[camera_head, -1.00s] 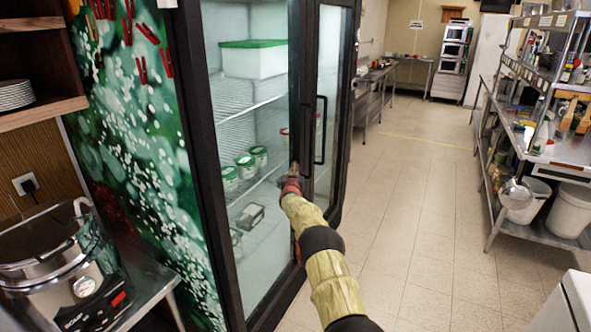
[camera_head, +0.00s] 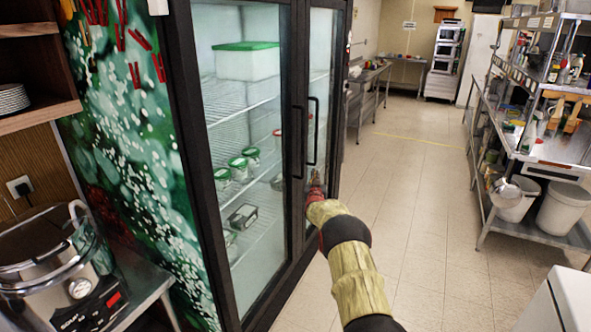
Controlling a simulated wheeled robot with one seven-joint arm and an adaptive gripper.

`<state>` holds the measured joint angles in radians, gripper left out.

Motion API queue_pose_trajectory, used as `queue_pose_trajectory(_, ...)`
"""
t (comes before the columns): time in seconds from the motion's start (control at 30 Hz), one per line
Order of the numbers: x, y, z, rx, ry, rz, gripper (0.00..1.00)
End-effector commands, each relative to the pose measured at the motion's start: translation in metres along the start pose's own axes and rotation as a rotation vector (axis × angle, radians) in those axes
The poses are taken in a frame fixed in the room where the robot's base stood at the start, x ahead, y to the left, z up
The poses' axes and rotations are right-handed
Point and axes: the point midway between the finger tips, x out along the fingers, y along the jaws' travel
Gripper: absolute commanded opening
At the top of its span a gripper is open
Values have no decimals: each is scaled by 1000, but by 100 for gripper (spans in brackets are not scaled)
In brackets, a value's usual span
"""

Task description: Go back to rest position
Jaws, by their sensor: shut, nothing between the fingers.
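My gripper (camera_head: 316,180) is at the end of my arm, in front of the right glass door of a tall black-framed fridge (camera_head: 297,120). It is small and partly hidden behind my red wrist, and its fingers look close together with nothing seen in them. It appears just below the right door's black handle (camera_head: 312,130). I cannot tell whether it touches the door. Both fridge doors look shut.
Inside the fridge are a green-lidded box (camera_head: 247,62) and several green-lidded tubs. A steel cooker (camera_head: 62,265) stands at lower left. Steel shelving (camera_head: 535,150) with white bins stands at right. The tiled floor (camera_head: 420,190) between is clear.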

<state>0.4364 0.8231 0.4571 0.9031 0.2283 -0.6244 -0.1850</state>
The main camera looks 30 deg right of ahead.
Motion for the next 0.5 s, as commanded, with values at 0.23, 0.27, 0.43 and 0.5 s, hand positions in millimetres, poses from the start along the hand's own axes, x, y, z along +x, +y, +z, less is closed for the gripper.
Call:
queue_pose_trajectory(0.23, -1, 2, 4, 5, -11, -2, 0)
queue_pose_trajectory(0.27, -1, 1, 8, 8, -23, -4, 0)
queue_pose_trajectory(0.43, -12, -6, 64, 20, -199, -33, 0)
queue_pose_trajectory(0.5, -25, -9, 98, 19, -291, -45, 0)
